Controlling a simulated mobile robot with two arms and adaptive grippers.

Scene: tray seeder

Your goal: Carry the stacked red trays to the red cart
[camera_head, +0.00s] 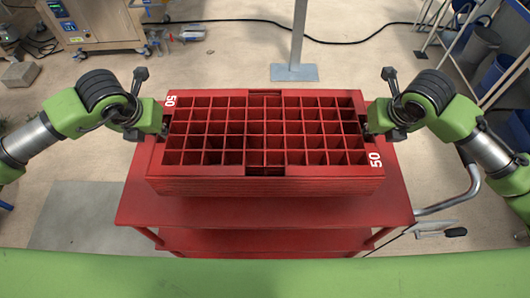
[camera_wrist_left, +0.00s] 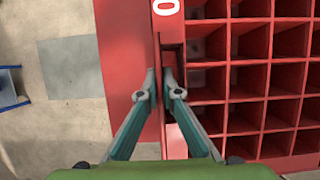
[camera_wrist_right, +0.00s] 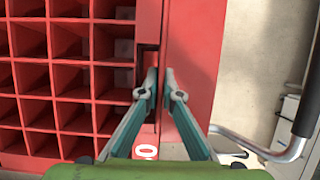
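The stacked red trays (camera_head: 265,171) form a block with a grid of square cells and a white "50" at two corners. The stack is over the top of the red cart (camera_head: 265,210), level and roughly centred; whether its underside touches is hidden. My left gripper (camera_head: 163,131) is at the stack's left end. In the left wrist view its fingers (camera_wrist_left: 159,80) close around the thin end wall of the tray (camera_wrist_left: 170,30). My right gripper (camera_head: 367,131) is at the right end; in the right wrist view its fingers (camera_wrist_right: 159,78) pinch the opposite end wall (camera_wrist_right: 150,30).
The cart's metal handle (camera_head: 460,195) sticks out at the right. A metal post with a base plate (camera_head: 294,72) stands behind the cart. Bins and a rack (camera_head: 480,45) are at the back right. Floor around the cart is mostly clear.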

